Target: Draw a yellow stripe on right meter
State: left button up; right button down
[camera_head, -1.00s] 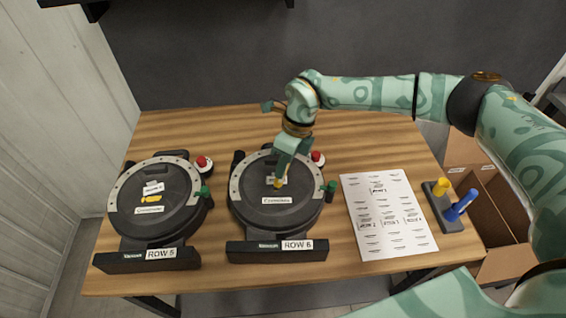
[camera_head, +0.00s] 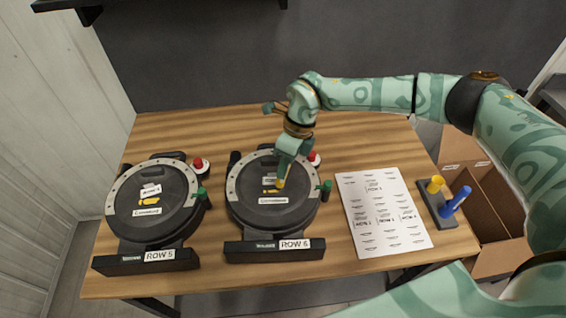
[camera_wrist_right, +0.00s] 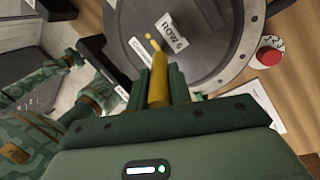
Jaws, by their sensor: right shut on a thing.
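The right meter (camera_head: 246,213), a round black disc with a grey rim and a ROW 6 label on its base, stands on the table. My right gripper (camera_head: 285,165) is over it, shut on a yellow marker (camera_head: 280,184) that points down at the lid. The marker also shows between the fingers in the right wrist view (camera_wrist_right: 158,88). A short yellow mark (camera_head: 268,191) lies on the lid, left of the marker tip, between two white labels; the wrist view shows it too (camera_wrist_right: 151,41). Whether the tip touches the lid is unclear.
The left meter (camera_head: 125,215), labelled ROW 5, bears a yellow mark (camera_head: 148,202). A printed sheet (camera_head: 375,190) lies to the right. Beyond it, a dark holder (camera_head: 437,216) carries a blue marker (camera_head: 456,200) and a short yellow piece (camera_head: 436,184). Red buttons (camera_head: 199,165) stand behind the meters.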

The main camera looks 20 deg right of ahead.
jog(key=shift+s+d+p, duration=0.15)
jog(key=shift+d+p, duration=0.25)
jog(key=shift+d, duration=0.3)
dwell(0.6)
notch_tip(320, 180, up, 6)
jog(key=p, duration=0.5)
jog(key=shift+r, duration=0.1)
dwell(0.5)
